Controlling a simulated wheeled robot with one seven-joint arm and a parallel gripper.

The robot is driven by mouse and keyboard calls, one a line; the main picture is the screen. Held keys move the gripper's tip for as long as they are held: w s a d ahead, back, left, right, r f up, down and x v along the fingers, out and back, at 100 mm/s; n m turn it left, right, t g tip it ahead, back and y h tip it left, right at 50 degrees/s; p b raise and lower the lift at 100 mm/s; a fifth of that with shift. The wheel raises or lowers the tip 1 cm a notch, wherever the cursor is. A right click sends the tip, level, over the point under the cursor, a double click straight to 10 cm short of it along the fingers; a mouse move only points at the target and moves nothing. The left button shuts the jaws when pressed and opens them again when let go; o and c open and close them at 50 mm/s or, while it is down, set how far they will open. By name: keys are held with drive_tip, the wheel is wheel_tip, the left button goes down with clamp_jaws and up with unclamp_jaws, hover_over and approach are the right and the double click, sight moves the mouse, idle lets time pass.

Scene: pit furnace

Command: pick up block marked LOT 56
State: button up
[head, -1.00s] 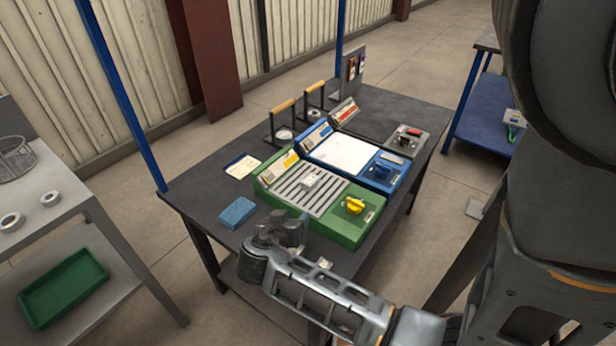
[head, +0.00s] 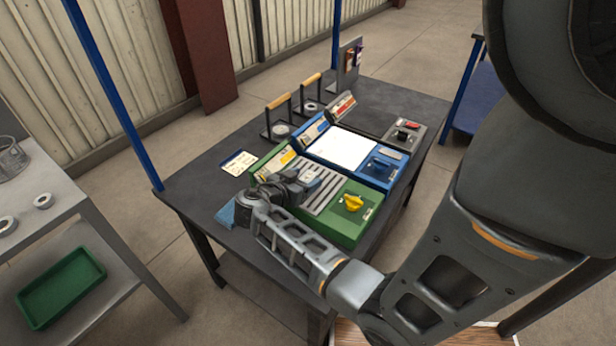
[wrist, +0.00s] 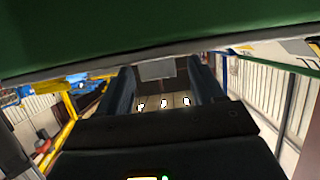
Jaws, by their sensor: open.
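A small pale grey block (head: 313,173) sits on the slatted top of the green unit (head: 345,232); no lettering on it is legible at this size. My gripper (head: 307,184) is beside it at the unit's left part, and the wrist partly hides that area. In the wrist view my gripper (wrist: 163,78) has its two dark fingers apart. A grey face (wrist: 157,70) shows between the fingertips, probably the block; I cannot tell whether the fingers touch it.
A blue block (head: 227,215) lies at the table's near left edge, partly hidden by my wrist. A blue unit (head: 378,177) and a grey switch box (head: 405,133) stand right of the green unit. Two wooden-handled stands (head: 280,117) are behind. A card (head: 239,162) lies left.

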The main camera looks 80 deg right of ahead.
drive_tip(key=shift+s+d+f, duration=0.15)
drive_tip(key=shift+d, duration=0.1)
clamp_jaws()
idle(0.5)
